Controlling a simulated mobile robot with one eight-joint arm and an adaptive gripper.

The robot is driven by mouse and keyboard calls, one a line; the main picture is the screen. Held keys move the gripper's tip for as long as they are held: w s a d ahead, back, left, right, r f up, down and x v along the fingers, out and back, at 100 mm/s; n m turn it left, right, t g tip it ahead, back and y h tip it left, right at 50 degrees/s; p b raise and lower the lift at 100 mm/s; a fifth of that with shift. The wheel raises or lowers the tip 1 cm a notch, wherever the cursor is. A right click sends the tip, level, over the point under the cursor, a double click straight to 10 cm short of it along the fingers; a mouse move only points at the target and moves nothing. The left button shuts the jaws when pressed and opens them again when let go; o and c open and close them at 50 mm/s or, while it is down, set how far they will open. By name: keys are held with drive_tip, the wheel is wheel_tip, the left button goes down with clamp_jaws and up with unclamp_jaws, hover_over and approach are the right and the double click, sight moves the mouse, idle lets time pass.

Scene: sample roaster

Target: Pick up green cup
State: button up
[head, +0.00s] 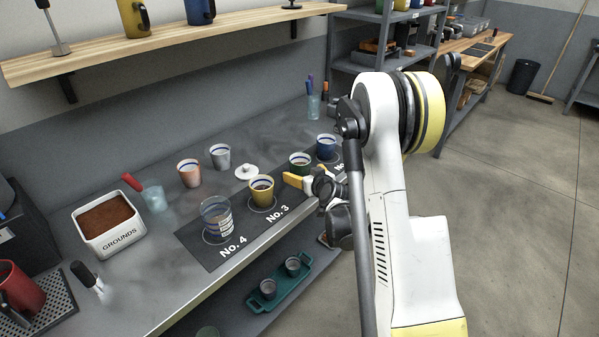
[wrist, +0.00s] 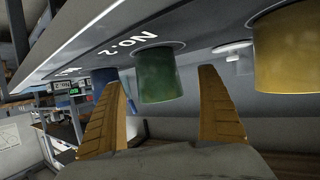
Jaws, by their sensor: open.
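The green cup (head: 300,162) stands upright on the dark mat (head: 205,252), between the yellow cup (head: 262,187) and the blue cup (head: 326,147). It holds something dark. My gripper (head: 303,174) is open on the near side of the green cup, with its orange fingers pointing toward it. In the wrist view, which is tilted and nearly upside down, the green cup (wrist: 157,76) shows between the two fingertips of my gripper (wrist: 162,78). The fingers appear apart from it. The cup's lower part in the head view is partly hidden by my gripper.
The yellow cup also shows in the wrist view (wrist: 290,55). A glass (head: 217,216), a white lid (head: 246,172), a pink cup (head: 189,173) and a grey cup (head: 220,156) stand nearby. A grounds bin (head: 108,240) is at left. The counter behind the green cup is clear.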

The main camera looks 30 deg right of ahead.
sight(303, 172)
drive_tip(key=b+x, duration=0.1)
drive_tip(key=x, duration=0.1)
drive_tip(key=b+x, duration=0.1)
drive_tip(key=x, duration=0.2)
drive_tip(key=shift+s+d+f, duration=0.15)
drive_tip(key=shift+d, duration=0.1)
drive_tip(key=shift+w+b, duration=0.3)
drive_tip(key=shift+w, duration=0.05)
drive_tip(key=shift+c, duration=0.4)
drive_tip(key=c, duration=1.5)
